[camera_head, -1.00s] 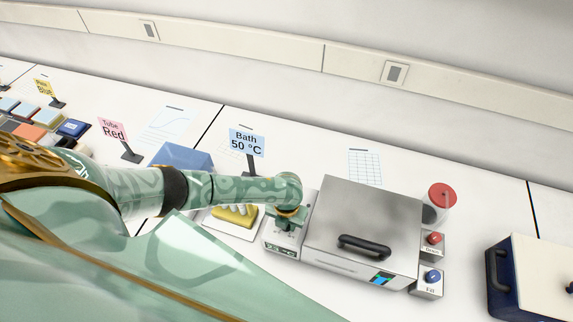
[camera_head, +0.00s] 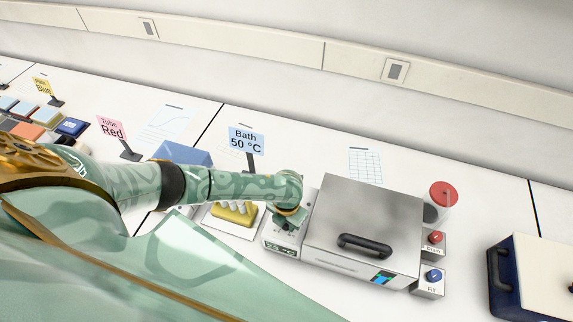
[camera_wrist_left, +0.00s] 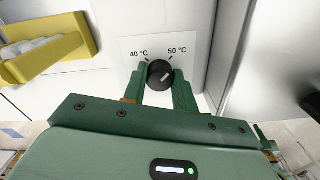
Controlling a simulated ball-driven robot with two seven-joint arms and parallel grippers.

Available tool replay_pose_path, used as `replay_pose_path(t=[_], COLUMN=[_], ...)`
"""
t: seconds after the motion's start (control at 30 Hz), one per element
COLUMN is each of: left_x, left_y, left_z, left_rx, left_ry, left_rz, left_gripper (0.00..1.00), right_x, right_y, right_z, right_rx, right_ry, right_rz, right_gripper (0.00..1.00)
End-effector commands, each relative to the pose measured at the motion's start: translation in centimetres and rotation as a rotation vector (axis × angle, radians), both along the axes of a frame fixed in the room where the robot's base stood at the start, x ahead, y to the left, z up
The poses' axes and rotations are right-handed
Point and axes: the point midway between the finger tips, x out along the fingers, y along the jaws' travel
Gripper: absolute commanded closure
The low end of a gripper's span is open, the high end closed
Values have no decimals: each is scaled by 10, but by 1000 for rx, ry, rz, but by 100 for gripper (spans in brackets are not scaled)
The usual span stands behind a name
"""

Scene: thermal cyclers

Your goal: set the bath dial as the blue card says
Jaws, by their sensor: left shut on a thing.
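The blue card (camera_head: 246,139) stands behind the bath and reads "Bath 50 °C". The bath (camera_head: 368,215) is a steel box with a closed lid and black handle. Its control box (camera_head: 282,248) sits at its left side, with a small display I cannot read clearly. The black round dial (camera_wrist_left: 160,75) is on a panel marked 40 °C on the left and 50 °C on the right. Its light mark leans to the upper right, toward the 50 °C side. My left gripper (camera_wrist_left: 160,82) is shut on the dial from both sides; it also shows from above (camera_head: 289,218). My right gripper is out of view.
A yellow rack (camera_head: 235,213) with white tubes lies left of the control box; a blue box (camera_head: 183,154) is behind my arm. Drain (camera_head: 434,238) and fill (camera_head: 432,277) knobs stand right of the bath. A navy-and-cream box (camera_head: 535,275) is at far right.

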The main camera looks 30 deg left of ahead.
Motion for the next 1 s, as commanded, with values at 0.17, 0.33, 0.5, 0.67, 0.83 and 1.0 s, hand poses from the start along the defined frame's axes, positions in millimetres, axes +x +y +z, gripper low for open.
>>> replay_pose_path(t=[0.17, 0.33, 0.5, 0.67, 0.83, 1.0], left_x=[-1, 0, 0, 1, 1, 1], left_y=[0, 0, 0, 0, 0, 1], left_z=[-1, 0, 13, 50, 98, 136], left_rx=[0, 0, -1, -1, 0, 1], left_ry=[2, 1, -1, -2, -3, -1], left_rz=[1, 1, 1, 0, -1, -1], left_gripper=[51, 51, 51, 51, 51, 51], right_x=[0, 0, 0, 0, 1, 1], right_y=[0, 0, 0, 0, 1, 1], right_z=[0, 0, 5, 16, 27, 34], right_rx=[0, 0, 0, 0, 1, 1], right_ry=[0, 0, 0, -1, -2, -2], right_rz=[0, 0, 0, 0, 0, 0], right_gripper=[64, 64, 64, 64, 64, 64])
